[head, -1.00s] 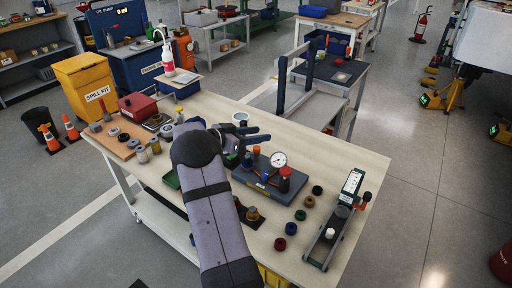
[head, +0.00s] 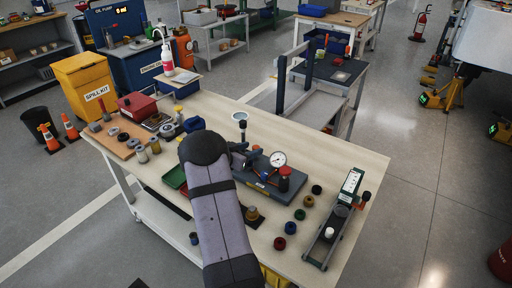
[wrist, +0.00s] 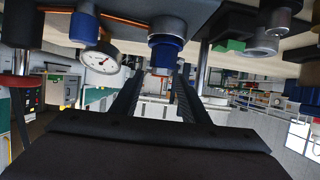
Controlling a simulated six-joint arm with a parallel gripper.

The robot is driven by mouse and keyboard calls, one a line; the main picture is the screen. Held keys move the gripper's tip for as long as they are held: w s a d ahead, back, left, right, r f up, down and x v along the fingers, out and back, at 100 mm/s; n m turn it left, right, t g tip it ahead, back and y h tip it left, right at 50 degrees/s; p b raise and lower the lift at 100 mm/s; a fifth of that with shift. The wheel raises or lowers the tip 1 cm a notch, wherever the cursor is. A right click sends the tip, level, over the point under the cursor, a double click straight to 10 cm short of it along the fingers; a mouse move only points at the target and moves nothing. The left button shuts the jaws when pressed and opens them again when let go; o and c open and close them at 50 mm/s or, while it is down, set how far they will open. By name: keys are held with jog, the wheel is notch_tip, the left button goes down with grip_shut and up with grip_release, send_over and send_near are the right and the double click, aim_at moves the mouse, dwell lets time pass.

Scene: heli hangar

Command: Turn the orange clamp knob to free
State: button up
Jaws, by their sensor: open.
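A grey fixture plate (head: 252,179) lies on the pale workbench and carries a round dial gauge (head: 278,159), which also shows in the wrist view (wrist: 98,60). A post with a dark red top (head: 285,172) stands to the right of the gauge. My gripper (head: 250,158) is low over the left part of the plate, partly hidden by my arm. In the wrist view my gripper (wrist: 158,82) has its two dark fingers apart, with a blue-collared cylinder (wrist: 166,50) just beyond the tips. Contact cannot be told.
Several coloured round caps (head: 300,214) lie right of the plate. The bench behind the plate is mostly clear.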

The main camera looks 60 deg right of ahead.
aim_at(256, 147)
jog(key=shift+x, duration=2.05)
jog(key=shift+p, duration=0.3)
grip_shut()
